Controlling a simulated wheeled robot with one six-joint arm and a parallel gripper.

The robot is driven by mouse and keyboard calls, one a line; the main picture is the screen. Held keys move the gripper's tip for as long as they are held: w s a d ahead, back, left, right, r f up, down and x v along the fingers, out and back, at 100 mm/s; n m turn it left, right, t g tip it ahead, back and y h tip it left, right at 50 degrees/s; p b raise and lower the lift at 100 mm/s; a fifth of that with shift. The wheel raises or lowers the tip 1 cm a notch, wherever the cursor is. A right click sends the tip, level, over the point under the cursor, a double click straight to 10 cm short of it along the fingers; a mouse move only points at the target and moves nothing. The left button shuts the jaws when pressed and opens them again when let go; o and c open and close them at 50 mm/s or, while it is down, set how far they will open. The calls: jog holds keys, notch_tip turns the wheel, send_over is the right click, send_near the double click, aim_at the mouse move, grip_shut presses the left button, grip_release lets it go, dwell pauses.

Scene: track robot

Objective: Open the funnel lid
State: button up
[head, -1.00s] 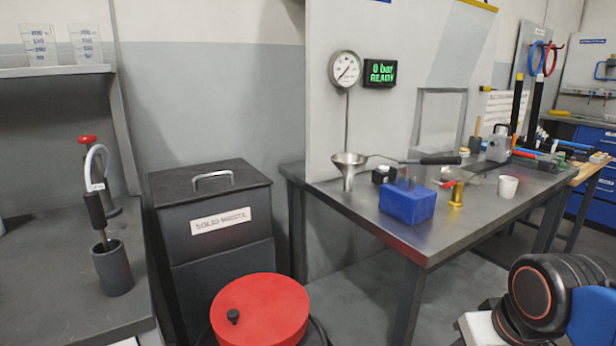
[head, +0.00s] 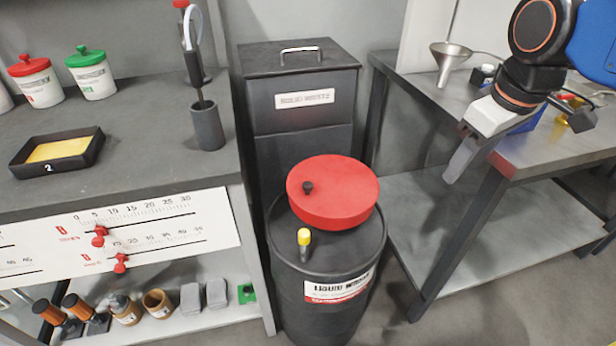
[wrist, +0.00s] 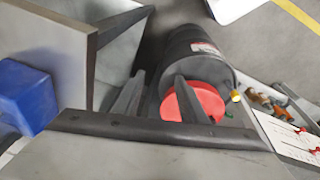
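The funnel lid is a red round disc (head: 335,190) with a small black knob (head: 308,187) near its left side. It lies shut and nearly flat on top of the black liquid waste drum (head: 325,290). My gripper (head: 458,165) is in the air to the right of the lid and apart from it, fingers pointing down. In the wrist view its two fingers (wrist: 156,97) stand apart with nothing held between them. The red lid (wrist: 200,102) shows beyond them, partly hidden by the right finger. The knob cannot be made out there.
A yellow-capped piece (head: 304,238) stands on the drum top in front of the lid. A solid waste bin (head: 300,85) stands behind. A shelf bench (head: 150,185) is left, a metal table (head: 560,150) with a funnel (head: 450,60) right.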

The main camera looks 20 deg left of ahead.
jog(key=w+a+r+n+g, duration=0.1)
jog(key=w+a+r+n, duration=0.15)
jog(key=a, duration=0.45)
jog(key=w+a+r+n, duration=0.1)
jog(key=a+n, duration=0.2)
jog(key=a, duration=0.4)
jog(key=n+g+h, duration=0.1)
jog(key=n, duration=0.4)
send_near(308, 184)
notch_tip(308, 184, down, 8)
jog(key=shift+w+f, duration=0.1)
jog(key=shift+c, duration=0.5)
grip_shut()
